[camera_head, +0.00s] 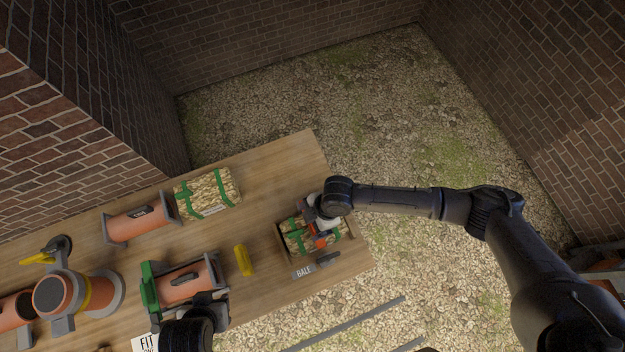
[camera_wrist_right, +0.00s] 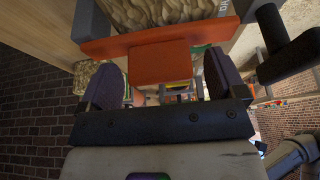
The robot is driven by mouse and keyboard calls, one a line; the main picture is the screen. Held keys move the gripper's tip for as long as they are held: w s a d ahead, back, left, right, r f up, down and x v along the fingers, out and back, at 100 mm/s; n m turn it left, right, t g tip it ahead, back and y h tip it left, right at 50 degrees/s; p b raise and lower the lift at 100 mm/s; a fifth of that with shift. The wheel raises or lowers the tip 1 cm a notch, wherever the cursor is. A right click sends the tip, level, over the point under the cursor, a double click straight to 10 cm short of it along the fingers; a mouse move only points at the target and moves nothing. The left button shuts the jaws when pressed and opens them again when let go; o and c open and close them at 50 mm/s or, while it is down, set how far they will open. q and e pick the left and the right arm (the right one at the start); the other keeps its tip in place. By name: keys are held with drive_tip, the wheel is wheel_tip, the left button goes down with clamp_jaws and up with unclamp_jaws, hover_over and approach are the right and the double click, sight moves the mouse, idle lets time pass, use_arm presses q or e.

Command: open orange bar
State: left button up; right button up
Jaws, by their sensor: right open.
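An orange bar (camera_wrist_right: 120,43) with a wider orange plate (camera_wrist_right: 162,61) spans the top of the right wrist view. A small orange-red part (camera_head: 320,242) shows beside my right gripper in the head view, over the bale box. My right gripper (camera_wrist_right: 160,85) is open, with its two dark fingers on either side of the plate. I cannot tell whether they touch it. In the head view my right gripper (camera_head: 315,222) is over the box and partly hidden by its own wrist. My left gripper (camera_head: 208,302) is at the bottom, by an orange cylinder; its jaws are unclear.
The wooden box labelled BALE (camera_head: 303,271) holds a green-strapped bale (camera_head: 297,240). Another bale (camera_head: 207,192), orange cylinders (camera_head: 140,222), a yellow block (camera_head: 243,260) and a green part (camera_head: 149,290) stand on the wooden table (camera_head: 285,165). Gravel lies beyond the table.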

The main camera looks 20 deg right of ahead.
drive_tip(key=shift+a+f, duration=0.1)
drive_tip(key=shift+f, duration=0.05)
drive_tip(key=shift+c, duration=0.3)
drive_tip(key=c, duration=1.2)
